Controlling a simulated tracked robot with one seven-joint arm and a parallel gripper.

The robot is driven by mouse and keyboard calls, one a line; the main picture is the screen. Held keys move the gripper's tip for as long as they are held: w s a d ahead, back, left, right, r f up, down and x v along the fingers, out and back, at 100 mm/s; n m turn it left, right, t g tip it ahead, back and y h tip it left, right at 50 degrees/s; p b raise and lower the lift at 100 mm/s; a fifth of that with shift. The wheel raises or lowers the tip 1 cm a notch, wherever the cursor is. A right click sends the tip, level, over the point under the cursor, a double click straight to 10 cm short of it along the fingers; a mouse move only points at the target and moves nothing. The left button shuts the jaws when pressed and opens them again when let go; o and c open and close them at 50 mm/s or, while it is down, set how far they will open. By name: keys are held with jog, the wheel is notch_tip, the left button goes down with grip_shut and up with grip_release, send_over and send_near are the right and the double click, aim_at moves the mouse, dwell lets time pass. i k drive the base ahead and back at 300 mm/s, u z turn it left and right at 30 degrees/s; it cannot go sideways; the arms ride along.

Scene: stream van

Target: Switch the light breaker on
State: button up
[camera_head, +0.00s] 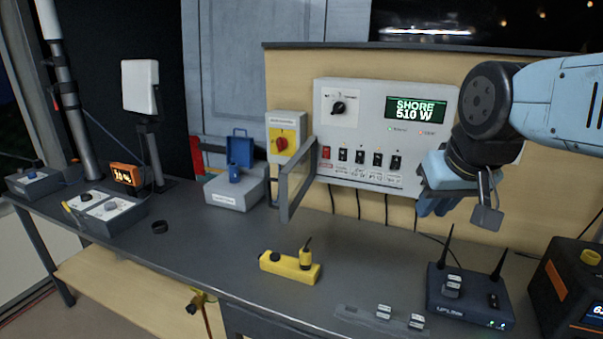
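The grey power panel (386,106) is mounted on the back board, with a green display reading "SHORE 510 W" and a rotary knob (338,108) at its upper left. Along its lower edge is a row of breakers: a red switch (326,153) at the left, then several black ones (360,157) to its right. Their small labels are too blurred to read, so I cannot tell which is the light breaker. My gripper (433,207) hangs in front of the panel's lower right corner, right of the breakers and apparently apart from them.
A grey frame-like handle (296,180) juts out left of the breakers. A yellow box with a red rotary switch (286,137) is beside the panel. The bench (215,253) holds a yellow power strip (290,267) and a router (470,297) with upright antennas below my gripper.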

aim_at(359, 156)
jog(key=u, duration=0.9)
jog(key=i, duration=0.1)
jog(key=z, duration=2.9)
jog(key=k, duration=1.4)
jog(key=u, duration=1.65)
jog(key=i, duration=1)
